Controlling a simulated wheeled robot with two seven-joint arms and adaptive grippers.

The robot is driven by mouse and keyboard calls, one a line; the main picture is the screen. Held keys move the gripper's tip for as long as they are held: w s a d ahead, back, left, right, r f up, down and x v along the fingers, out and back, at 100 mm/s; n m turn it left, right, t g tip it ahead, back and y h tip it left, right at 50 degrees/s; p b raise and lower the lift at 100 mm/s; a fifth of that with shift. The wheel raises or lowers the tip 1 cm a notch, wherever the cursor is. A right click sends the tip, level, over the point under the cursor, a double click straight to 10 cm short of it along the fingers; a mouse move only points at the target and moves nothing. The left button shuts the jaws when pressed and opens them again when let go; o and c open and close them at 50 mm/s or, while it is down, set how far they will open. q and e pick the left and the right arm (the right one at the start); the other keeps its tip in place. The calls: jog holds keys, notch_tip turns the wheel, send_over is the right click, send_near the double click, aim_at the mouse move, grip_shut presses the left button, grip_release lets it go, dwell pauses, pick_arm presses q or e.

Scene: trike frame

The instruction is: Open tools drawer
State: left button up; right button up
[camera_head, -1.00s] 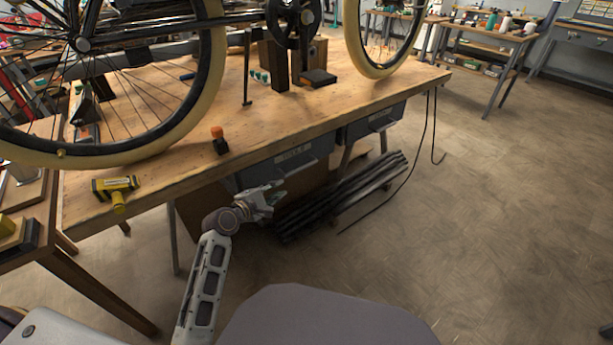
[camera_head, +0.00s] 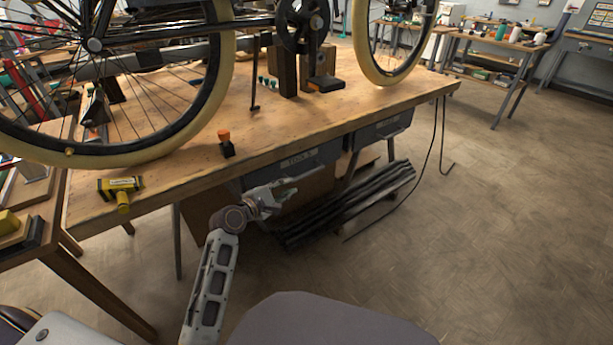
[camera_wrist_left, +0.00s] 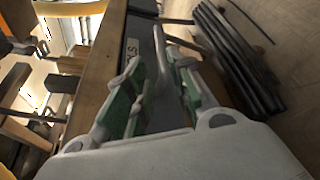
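The grey tools drawer (camera_head: 318,158) hangs under the front edge of the wooden workbench and looks shut. Its label (camera_head: 299,160) faces me, and it also shows sideways in the left wrist view (camera_wrist_left: 132,50). My left gripper (camera_head: 288,189) is just in front of and below the drawer front. In the left wrist view my left gripper (camera_wrist_left: 160,92) has its green-padded fingers spread, with the drawer front beyond them. A grey bar, perhaps the handle, shows near the fingertips; I cannot tell whether they touch it. My right gripper is not in view.
The workbench (camera_head: 200,170) carries a bicycle, a yellow tool (camera_head: 121,190) and an orange-topped item (camera_head: 226,144). A second drawer (camera_head: 380,132) is to the right. Dark tubes (camera_head: 345,205) lie below the bench. The floor at right is clear.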

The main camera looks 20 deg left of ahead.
aim_at(303, 176)
pick_arm(q)
jog(key=b+x, duration=0.2)
jog(key=x, duration=0.4)
jog(key=shift+f, duration=0.1)
jog(key=shift+b+x, duration=0.35)
jog(key=shift+x, duration=0.45)
jog(key=shift+b+x, duration=0.95)
jog(key=shift+x, duration=1.35)
jog(key=shift+w, duration=0.1)
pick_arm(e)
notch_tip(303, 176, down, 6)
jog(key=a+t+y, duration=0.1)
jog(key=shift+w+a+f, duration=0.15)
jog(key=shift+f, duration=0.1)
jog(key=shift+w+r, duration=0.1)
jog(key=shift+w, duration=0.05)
pick_arm(q)
grip_shut()
